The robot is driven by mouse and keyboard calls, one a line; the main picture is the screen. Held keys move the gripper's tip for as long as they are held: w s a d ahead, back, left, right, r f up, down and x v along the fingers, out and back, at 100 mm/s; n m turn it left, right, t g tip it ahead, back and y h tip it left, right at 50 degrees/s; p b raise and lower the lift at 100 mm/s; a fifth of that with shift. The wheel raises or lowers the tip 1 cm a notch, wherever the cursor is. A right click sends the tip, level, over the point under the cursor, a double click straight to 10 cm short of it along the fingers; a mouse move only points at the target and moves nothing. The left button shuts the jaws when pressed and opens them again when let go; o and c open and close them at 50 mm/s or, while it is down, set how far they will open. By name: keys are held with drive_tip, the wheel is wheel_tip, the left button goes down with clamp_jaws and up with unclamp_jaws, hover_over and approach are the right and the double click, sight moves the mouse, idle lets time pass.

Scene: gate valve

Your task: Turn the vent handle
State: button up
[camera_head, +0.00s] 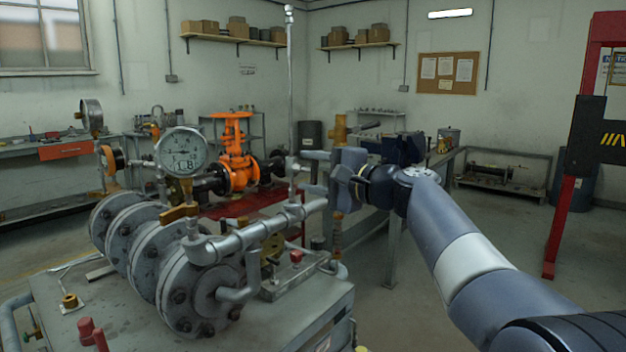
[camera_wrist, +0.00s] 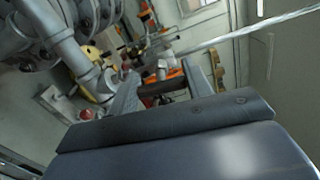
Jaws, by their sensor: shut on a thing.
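My gripper (camera_head: 303,171) reaches in from the right at the tall thin vent pipe (camera_head: 290,80), its two fingers pointing left at the small valve fitting on the pipe. In the wrist view the fingers (camera_wrist: 163,87) stand on both sides of a dark bar-like piece (camera_wrist: 160,89), which looks like the vent handle. My gripper is shut on it. In the head view the handle is too small and too covered by the fingers to make out its angle.
A pressure gauge (camera_head: 182,152) and grey flanged pipework (camera_head: 190,290) stand left of my gripper. An orange gate valve (camera_head: 236,155) is behind. Open floor (camera_head: 480,225) lies to the right.

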drive_tip(key=shift+o, duration=0.2)
drive_tip(key=o, duration=1)
drive_tip(key=shift+c, duration=0.2)
drive_tip(key=v, duration=1)
drive_tip(key=shift+s+d, duration=0.3)
drive_tip(key=shift+w+a, duration=0.1)
drive_tip(key=x, duration=1)
drive_tip(key=shift+w+a, duration=0.25)
drive_tip(key=shift+a, duration=0.05)
drive_tip(key=shift+d, duration=0.1)
